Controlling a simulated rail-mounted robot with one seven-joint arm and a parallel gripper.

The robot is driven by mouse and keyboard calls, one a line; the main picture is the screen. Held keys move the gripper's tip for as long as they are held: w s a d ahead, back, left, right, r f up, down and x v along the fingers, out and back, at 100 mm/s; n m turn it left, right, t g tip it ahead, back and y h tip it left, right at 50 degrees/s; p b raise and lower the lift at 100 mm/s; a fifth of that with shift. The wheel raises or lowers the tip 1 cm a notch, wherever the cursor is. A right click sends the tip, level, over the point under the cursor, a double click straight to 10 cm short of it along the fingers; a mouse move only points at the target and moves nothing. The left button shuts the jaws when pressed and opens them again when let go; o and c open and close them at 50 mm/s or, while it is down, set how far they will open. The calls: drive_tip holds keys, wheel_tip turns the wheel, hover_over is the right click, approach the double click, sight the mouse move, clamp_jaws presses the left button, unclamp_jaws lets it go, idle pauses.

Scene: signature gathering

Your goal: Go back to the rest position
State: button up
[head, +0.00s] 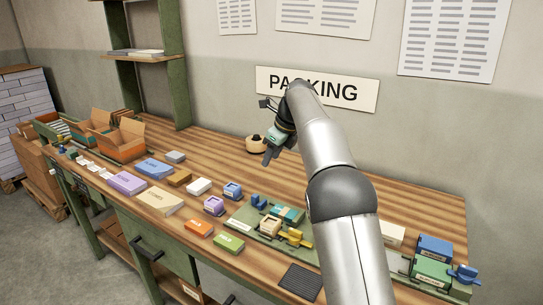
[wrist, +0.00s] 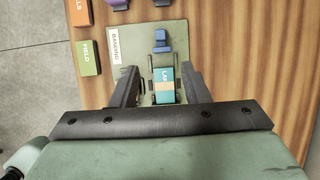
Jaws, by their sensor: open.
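My gripper (head: 272,148) is raised above the workbench (head: 215,147), in front of the wall in the head view. In the wrist view its two fingers (wrist: 162,75) are spread apart and nothing is held between them. Below them, seen through the gap, a teal box with a pale band (wrist: 164,87) sits on the green banding mat (wrist: 122,27). The same mat (head: 236,224) shows in the head view, well below and in front of the gripper. My arm hides part of the bench's right half.
A tape roll (head: 256,144) stands at the back of the bench near my gripper. Coloured boxes lie along the front, including an orange one (head: 198,228) and a green one (head: 228,244). Open cartons (head: 121,142) stand at the left end. The bench's back strip is mostly clear.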

drive_tip(key=s+d+f+n+g+h, duration=0.1)
drive_tip(key=s+d+n, duration=0.35)
drive_tip(key=s, duration=0.45)
drive_tip(key=s+d+f+n, duration=0.1)
drive_tip(key=s+d+n, duration=0.2)
drive_tip(key=s+n, duration=0.5)
drive_tip(key=s+d+f+n+h, duration=0.1)
drive_tip(key=s+f+n, duration=0.3)
drive_tip(key=s, duration=0.5)
drive_tip(key=s+d+f+n, duration=0.1)
drive_tip(key=s+f+n, duration=0.2)
drive_tip(key=s, duration=0.7)
drive_tip(key=s+d+f+n+g+h, duration=0.1)
drive_tip(key=s+f+n, duration=0.3)
drive_tip(key=s, duration=0.6)
drive_tip(key=shift+d+f+n+h, duration=0.3)
drive_tip(key=shift+f+n, duration=0.05)
drive_tip(key=shift+n, duration=0.4)
